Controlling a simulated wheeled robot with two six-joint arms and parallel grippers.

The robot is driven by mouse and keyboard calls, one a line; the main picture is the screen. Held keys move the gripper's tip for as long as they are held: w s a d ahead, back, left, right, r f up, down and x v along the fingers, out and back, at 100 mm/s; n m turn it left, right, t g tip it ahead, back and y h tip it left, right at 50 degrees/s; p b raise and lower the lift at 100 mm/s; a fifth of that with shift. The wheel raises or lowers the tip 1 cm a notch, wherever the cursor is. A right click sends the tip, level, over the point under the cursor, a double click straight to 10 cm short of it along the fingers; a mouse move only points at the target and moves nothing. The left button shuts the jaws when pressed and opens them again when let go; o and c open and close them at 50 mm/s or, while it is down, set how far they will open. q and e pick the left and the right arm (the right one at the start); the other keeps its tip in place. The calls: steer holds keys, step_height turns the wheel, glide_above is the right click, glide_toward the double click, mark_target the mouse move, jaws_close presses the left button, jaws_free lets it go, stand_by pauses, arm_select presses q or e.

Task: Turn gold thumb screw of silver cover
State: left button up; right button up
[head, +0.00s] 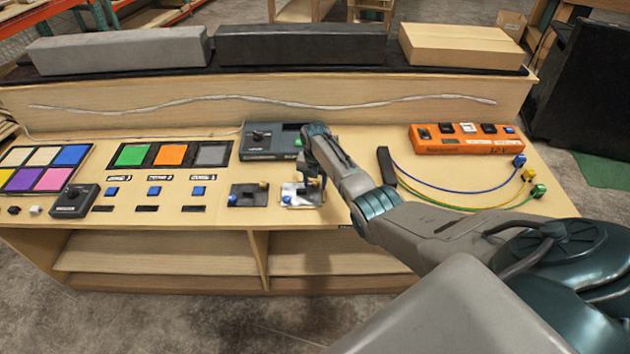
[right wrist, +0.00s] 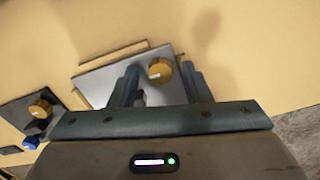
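The silver cover (head: 302,195) lies on the console desk below my right gripper, partly hidden by it in the head view. In the right wrist view the silver cover (right wrist: 115,78) is a flat grey plate. Its gold thumb screw (right wrist: 159,70) shows near its right edge. My right gripper (head: 313,182) points down at the cover. In the right wrist view the fingers of the right gripper (right wrist: 161,72) stand apart on either side of the gold screw, with gaps to it. My left gripper is not in view.
A dark cover (head: 247,195) with a gold screw (right wrist: 40,108) and a blue knob sits just left. A dark grey box (head: 268,150) stands behind. An orange strip (head: 465,146) and coloured cables lie to the right. The desk front edge is close.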

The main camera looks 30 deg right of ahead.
mark_target(316, 183)
steer(key=shift+d, duration=0.2)
steer(key=shift+w+r, duration=0.1)
steer(key=shift+r, duration=0.4)
step_height(316, 183, up, 10)
steer(key=b, duration=0.1)
steer(key=shift+f, duration=0.1)
stand_by(0.3)
